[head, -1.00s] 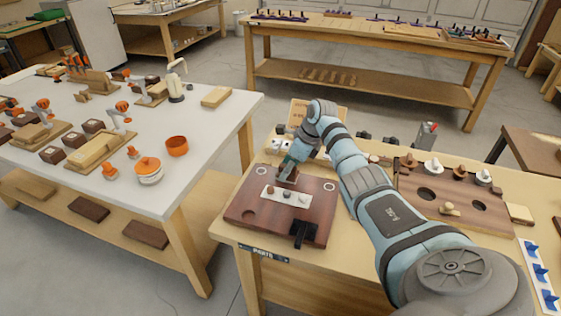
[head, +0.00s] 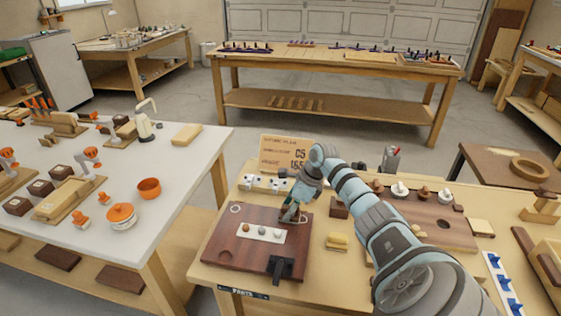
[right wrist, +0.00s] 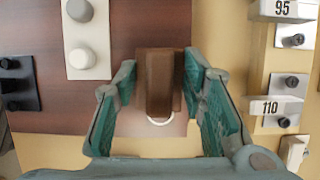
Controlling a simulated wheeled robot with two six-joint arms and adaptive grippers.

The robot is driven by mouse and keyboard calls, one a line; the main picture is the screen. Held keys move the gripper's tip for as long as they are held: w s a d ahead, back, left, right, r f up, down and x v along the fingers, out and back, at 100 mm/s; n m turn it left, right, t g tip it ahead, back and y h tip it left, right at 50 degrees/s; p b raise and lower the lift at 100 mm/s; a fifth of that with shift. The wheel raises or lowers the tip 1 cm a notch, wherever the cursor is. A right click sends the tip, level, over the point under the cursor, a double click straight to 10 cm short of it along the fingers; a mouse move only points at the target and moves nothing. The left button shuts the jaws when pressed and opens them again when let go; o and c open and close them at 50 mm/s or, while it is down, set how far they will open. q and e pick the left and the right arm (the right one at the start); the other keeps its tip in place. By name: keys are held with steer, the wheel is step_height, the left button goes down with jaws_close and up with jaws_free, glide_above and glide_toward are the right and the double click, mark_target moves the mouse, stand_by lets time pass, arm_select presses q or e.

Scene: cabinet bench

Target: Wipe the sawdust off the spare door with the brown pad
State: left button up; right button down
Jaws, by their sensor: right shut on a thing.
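The spare door is a dark red-brown panel (head: 222,262) flat on the bench; it also shows in the right wrist view (right wrist: 122,30). A white strip with round knobs (head: 261,232) and a black fitting (head: 280,268) are on it. My right gripper (head: 291,216) is over the door's far right part, shut on the brown pad (right wrist: 158,80). In the right wrist view the pad sits between the fingers, covering part of a white ring (right wrist: 161,122). I cannot tell whether the pad touches the door. I cannot make out sawdust. My left gripper is out of view.
A yellow block (head: 337,241) sits just right of the door. A sign board (head: 284,152) and white-labelled blocks (head: 264,184) stand behind it. Another brown board with knobs (head: 440,228) lies further right. A white table (head: 180,165) stands at the left.

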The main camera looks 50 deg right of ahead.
mark_target(299, 213)
steer(key=shift+s+d+r+p, duration=0.1)
steer(key=shift+s+d+p, duration=0.1)
steer(key=shift+s+d, duration=0.45)
steer(key=shift+s+d+p, duration=0.15)
steer(key=shift+s+d, duration=0.15)
steer(key=shift+s, duration=0.55)
steer(key=shift+s+d, duration=0.3)
steer(key=shift+s, duration=0.1)
steer(key=shift+s+d, duration=0.3)
steer(key=shift+s, duration=0.3)
steer(key=shift+s+d, duration=0.3)
steer(key=shift+s, duration=0.25)
step_height(299, 213, up, 6)
steer(key=p, duration=0.3)
steer(key=shift+f+p, duration=0.25)
steer(key=shift+p, duration=0.05)
steer(key=shift+r, duration=0.15)
steer(key=shift+w, duration=0.1)
